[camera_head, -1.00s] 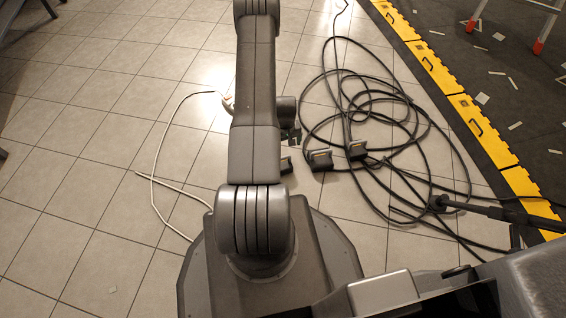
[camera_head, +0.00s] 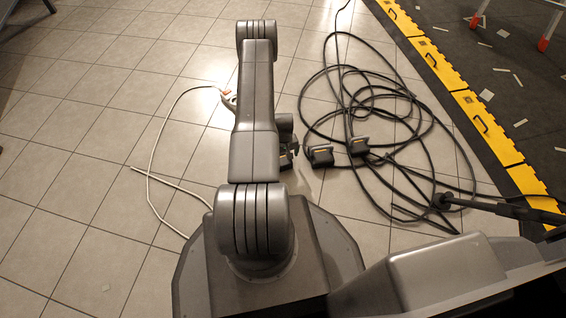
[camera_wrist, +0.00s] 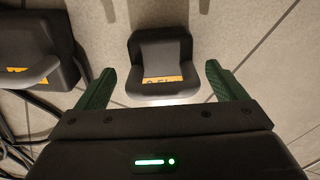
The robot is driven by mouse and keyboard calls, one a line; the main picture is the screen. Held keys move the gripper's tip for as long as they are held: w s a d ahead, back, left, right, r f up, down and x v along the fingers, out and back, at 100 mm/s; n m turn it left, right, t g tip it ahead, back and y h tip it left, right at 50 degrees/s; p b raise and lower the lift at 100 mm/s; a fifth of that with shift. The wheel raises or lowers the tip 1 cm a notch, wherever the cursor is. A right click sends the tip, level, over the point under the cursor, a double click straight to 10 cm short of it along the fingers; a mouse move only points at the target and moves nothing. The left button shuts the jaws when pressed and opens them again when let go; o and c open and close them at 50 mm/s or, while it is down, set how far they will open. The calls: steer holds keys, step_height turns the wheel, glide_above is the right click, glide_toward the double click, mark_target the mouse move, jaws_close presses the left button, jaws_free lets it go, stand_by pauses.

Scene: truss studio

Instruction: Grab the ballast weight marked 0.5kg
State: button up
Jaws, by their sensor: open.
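In the wrist view, a dark grey ballast weight (camera_wrist: 160,58) with a handle lies on the tiled floor ahead of my gripper (camera_wrist: 161,88). Its yellow label is partly covered by the handle; the marking looks like 0.5kg but is not fully readable. My gripper is open, with one green finger on either side of the weight's near end, and nothing is held. In the head view this weight (camera_head: 287,160) is mostly hidden behind my arm. A second weight (camera_wrist: 45,65) with a yellow label sits to the left in the wrist view.
In the head view, two other weights (camera_head: 320,156) (camera_head: 359,146) stand to the right among loops of black cable (camera_head: 372,80). A white cable (camera_head: 152,160) lies to the left. Yellow edging (camera_head: 487,125) borders a dark mat at right. The left floor is mostly clear.

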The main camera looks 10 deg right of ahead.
step_height(320, 180, down, 3)
steer(key=shift+a+f+b, duration=0.1)
steer(key=shift+f+b, duration=0.1)
steer(key=shift+b, duration=0.3)
steer(key=shift+r, duration=0.15)
steer(key=c, duration=1.4)
